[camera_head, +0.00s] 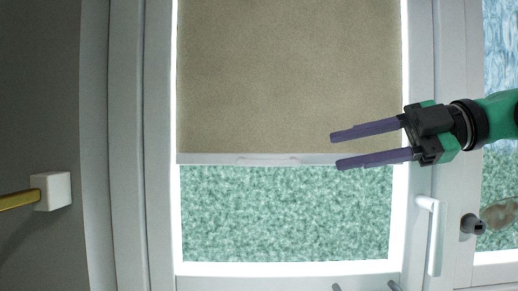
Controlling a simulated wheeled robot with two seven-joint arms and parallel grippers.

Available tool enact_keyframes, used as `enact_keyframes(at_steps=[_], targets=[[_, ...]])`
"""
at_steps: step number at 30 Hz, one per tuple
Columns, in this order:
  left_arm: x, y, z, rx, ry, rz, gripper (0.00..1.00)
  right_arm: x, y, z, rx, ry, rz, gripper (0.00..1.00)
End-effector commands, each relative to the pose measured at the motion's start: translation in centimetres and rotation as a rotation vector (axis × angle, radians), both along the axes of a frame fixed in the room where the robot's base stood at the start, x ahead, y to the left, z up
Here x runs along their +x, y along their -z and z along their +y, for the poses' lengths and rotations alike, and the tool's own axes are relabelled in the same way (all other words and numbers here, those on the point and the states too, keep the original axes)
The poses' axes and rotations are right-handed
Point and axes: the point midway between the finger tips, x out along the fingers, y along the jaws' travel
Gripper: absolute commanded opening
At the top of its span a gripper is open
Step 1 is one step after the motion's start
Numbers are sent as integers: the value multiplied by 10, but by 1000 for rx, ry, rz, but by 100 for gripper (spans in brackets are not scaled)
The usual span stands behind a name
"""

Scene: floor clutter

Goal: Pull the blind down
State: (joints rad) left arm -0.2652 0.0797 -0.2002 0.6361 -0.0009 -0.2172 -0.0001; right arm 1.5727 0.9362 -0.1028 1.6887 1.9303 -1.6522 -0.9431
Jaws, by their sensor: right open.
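The beige roller blind (290,75) hangs over the upper part of the window. Its white bottom bar (215,159), with a slim raised handle (268,159) in the middle, lies a little below the picture's mid-height. My right gripper (335,150) comes in from the right, with two long purple fingers pointing left. It is open with nothing between the fingers. In the picture its fingertips overlap the right part of the blind's lower edge, right of the handle; I cannot tell whether they touch it. My left gripper is out of view.
Green textured glass (285,215) shows below the bar. A white window handle (434,235) stands on the frame at the right, near a dark round fitting (472,225). A white block with a brass rod (52,191) is on the grey wall at left.

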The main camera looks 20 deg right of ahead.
Motion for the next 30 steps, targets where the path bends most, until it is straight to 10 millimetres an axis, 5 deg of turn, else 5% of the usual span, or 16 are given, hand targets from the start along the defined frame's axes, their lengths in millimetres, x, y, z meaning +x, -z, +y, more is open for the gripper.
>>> enact_keyframes(at_steps=[10, 20, 28, 29, 30], targets=[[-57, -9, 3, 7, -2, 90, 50, 39, 15, 61, -2, -4, 3, 45], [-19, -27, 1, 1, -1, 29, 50, 74, 30, 114, 3, -2, 1, 45], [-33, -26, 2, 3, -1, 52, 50, 77, 33, 117, 4, -1, 0, 45], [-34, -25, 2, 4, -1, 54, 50, 77, 33, 117, 4, -1, 0, 41], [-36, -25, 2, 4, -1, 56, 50, 77, 33, 117, 4, -1, 0, 26]])
